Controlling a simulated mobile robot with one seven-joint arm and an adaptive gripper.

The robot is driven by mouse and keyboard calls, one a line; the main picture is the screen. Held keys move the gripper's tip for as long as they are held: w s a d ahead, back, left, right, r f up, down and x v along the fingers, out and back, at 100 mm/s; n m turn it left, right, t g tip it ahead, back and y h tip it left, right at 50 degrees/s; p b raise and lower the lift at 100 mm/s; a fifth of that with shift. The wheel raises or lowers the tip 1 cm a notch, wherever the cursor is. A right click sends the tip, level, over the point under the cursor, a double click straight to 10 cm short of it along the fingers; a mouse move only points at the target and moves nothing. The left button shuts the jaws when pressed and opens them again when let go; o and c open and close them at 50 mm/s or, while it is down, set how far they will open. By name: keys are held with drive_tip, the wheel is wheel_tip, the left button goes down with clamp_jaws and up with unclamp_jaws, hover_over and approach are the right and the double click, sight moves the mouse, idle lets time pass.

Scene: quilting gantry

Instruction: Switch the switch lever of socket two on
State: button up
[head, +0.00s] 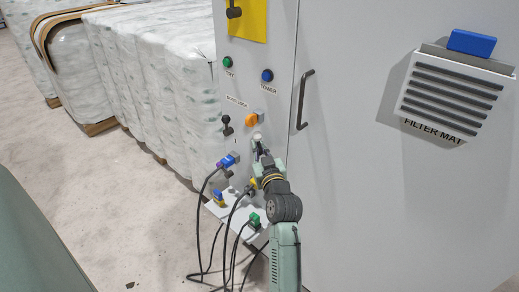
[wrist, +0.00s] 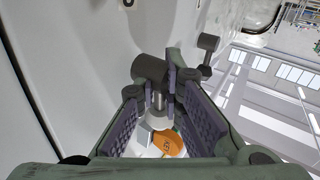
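The lever of socket two (wrist: 158,98), a pale metal stem with a dark knob (wrist: 150,68), stands between my fingers in the wrist view. In the head view it is largely hidden behind my gripper (head: 261,150) on the grey cabinet front. My gripper (wrist: 160,95) is around the stem, with a pad on either side and a gap that looks open. Whether a pad touches the stem is hard to tell. The lever of socket one (head: 226,122), with a black knob, is to the left; its blue plug (head: 228,160) sits below it.
An orange rotary knob (head: 251,119) is just above my gripper. Green (head: 227,62) and blue (head: 267,75) buttons are higher up. A door handle (head: 302,100) stands out to the right. Plugs and black cables (head: 232,225) hang below. Wrapped rolls (head: 150,70) stand left.

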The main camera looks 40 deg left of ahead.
clamp_jaws()
drive_tip(key=b, duration=0.2)
drive_tip(key=shift+f+b, duration=0.35)
drive_tip(key=shift+b, duration=0.05)
drive_tip(key=shift+m+t+y+b, duration=0.3)
drive_tip(key=shift+y+b, duration=0.1)
drive_tip(key=shift+b, duration=0.25)
drive_tip(key=shift+d+r+m+b, duration=0.1)
drive_tip(key=shift+m+b, duration=0.2)
drive_tip(key=shift+b, duration=0.55)
drive_tip(key=shift+r+t+y, duration=0.25)
drive_tip(key=shift+t+y, duration=0.15)
drive_tip(key=shift+o, duration=1.9)
unclamp_jaws()
